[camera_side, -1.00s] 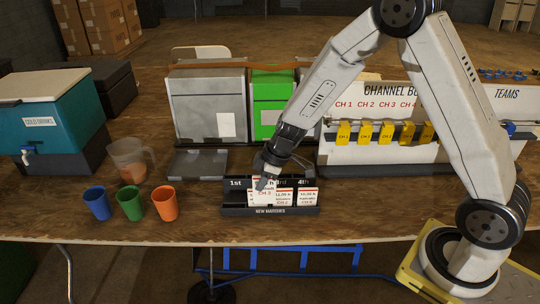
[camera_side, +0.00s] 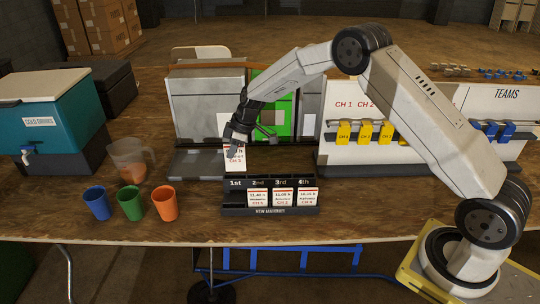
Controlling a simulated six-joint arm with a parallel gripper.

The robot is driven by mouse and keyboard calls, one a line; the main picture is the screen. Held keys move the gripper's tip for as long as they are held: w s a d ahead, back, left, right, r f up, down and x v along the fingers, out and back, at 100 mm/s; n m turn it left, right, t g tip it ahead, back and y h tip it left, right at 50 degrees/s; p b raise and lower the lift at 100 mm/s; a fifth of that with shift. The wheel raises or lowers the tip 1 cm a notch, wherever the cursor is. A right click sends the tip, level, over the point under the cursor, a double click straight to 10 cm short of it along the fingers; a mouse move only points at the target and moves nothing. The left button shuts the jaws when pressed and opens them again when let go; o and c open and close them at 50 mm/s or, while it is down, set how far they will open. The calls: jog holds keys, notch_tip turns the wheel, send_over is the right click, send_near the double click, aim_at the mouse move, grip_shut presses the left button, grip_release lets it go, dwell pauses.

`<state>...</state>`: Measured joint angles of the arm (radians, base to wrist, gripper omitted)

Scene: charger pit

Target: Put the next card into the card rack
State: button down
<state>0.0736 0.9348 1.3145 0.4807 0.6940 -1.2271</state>
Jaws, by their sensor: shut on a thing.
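My gripper (camera_side: 237,138) is shut on a white card (camera_side: 235,162) with red lettering that seems to read CH 2. The card hangs roughly upright, behind and above the left end of the card rack (camera_side: 270,211). It appears clear of the rack. The black rack has labels 1st to 4th. White cards stand under 2nd (camera_side: 258,198), 3rd (camera_side: 283,198) and 4th (camera_side: 308,198). The place under 1st shows dark and empty. The fingertips partly cover the held card's upper part.
A flat grey tray (camera_side: 190,163) lies left behind the card. A grey box (camera_side: 205,95) and green box (camera_side: 275,118) stand behind. Blue (camera_side: 97,203), green (camera_side: 131,203) and orange (camera_side: 165,203) cups and a jug (camera_side: 128,160) stand left. The channel board (camera_side: 350,155) stands right.

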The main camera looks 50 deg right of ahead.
jog(key=w+d, duration=0.3)
jog(key=w, duration=0.2)
jog(key=shift+w+d+r, duration=0.2)
jog(key=shift+w+r, duration=0.05)
jog(key=shift+f, duration=0.25)
jog(key=shift+f, duration=4.6)
jog(key=shift+f, duration=0.1)
jog(key=c, duration=0.7)
grip_release()
jog(key=shift+o, duration=0.2)
